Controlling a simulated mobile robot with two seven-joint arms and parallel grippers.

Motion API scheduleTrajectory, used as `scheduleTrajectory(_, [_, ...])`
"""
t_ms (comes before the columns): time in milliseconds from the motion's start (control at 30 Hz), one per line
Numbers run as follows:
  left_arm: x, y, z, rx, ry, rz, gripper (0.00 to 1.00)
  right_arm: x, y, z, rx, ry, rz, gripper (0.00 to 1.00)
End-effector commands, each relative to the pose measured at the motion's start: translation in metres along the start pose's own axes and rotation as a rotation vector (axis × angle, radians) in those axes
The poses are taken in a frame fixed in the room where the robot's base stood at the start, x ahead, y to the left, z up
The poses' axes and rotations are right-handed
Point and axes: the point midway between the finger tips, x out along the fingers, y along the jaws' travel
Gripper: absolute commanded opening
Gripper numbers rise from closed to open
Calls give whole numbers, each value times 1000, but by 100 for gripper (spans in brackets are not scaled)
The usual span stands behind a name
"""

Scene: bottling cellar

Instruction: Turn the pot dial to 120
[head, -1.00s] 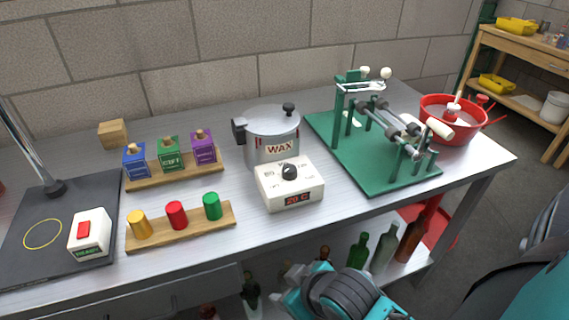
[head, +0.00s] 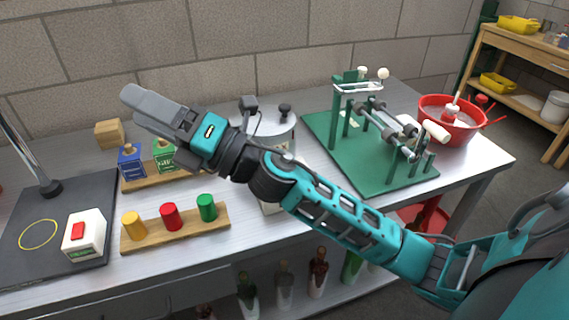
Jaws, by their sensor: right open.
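The grey wax pot (head: 276,124) stands on the metal bench behind my right forearm, which covers its lower front. The dial and the temperature readout are hidden. My right arm crosses the bench from the lower right. Its gripper (head: 132,104) is open and empty, well to the left of the pot, in front of the wall and above the stamp rack. My left gripper is not in view.
A rack with blue and green stamps (head: 132,160) is partly covered by my right arm. A board with yellow, red and green corks (head: 171,218) lies in front. A green corking frame (head: 385,165) and red basin (head: 452,120) stand on the right.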

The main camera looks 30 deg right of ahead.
Motion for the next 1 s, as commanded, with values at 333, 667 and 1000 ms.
scheduleTrajectory(333, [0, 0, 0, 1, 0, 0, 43, -18, -39, -58, -901, 948, 221, 62])
scheduleTrajectory(667, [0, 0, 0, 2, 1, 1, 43, -121, -109, 65, -1268, 1887, 53, 62])
scheduleTrajectory(1000, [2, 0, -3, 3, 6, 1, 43, -174, -96, 143, -1182, 2259, -119, 62])
